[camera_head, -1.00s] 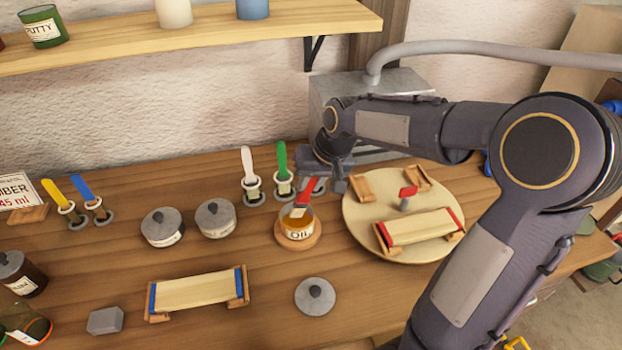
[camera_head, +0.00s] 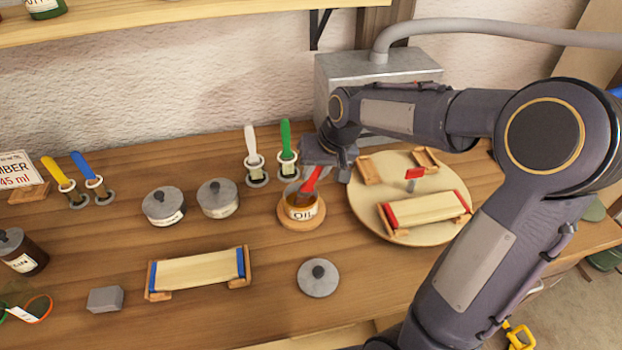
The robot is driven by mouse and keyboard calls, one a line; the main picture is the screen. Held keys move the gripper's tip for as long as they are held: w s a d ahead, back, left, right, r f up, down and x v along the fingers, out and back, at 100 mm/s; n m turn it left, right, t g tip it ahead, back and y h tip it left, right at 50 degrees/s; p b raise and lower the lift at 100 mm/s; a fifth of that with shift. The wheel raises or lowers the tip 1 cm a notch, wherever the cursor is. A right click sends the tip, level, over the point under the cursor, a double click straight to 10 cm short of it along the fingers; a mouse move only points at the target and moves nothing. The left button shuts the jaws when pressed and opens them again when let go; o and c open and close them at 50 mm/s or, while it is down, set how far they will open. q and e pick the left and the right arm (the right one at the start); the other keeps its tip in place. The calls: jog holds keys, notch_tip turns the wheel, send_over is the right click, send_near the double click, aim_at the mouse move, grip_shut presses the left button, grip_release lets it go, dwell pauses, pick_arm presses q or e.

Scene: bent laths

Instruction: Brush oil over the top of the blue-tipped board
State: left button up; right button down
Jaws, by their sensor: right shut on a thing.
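The blue-tipped board (camera_head: 197,270) is pale wood with blue ends and lies across two small wooden supports at the front of the bench. The oil pot (camera_head: 301,211), labelled OIL, stands uncovered on a round wooden coaster. A red-handled brush (camera_head: 312,180) leans with its lower end inside the pot; its bristles are hidden there. My right gripper (camera_head: 327,163) is shut on the red brush, just above and behind the pot. Its fingers are small and partly hidden by my wrist. My left gripper is out of view.
A round board (camera_head: 362,217) at the right carries a red-tipped board (camera_head: 425,209) and small wooden supports. A loose lid (camera_head: 318,278) lies before the pot. Two lidded pots (camera_head: 163,206) and a grey block (camera_head: 105,299) stand left. White and green brushes (camera_head: 287,150) stand behind.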

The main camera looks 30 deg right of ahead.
jog(key=shift+r+p, duration=3.5)
jog(key=shift+r, duration=0.9)
notch_tip(320, 180, up, 4)
jog(key=p, duration=0.3)
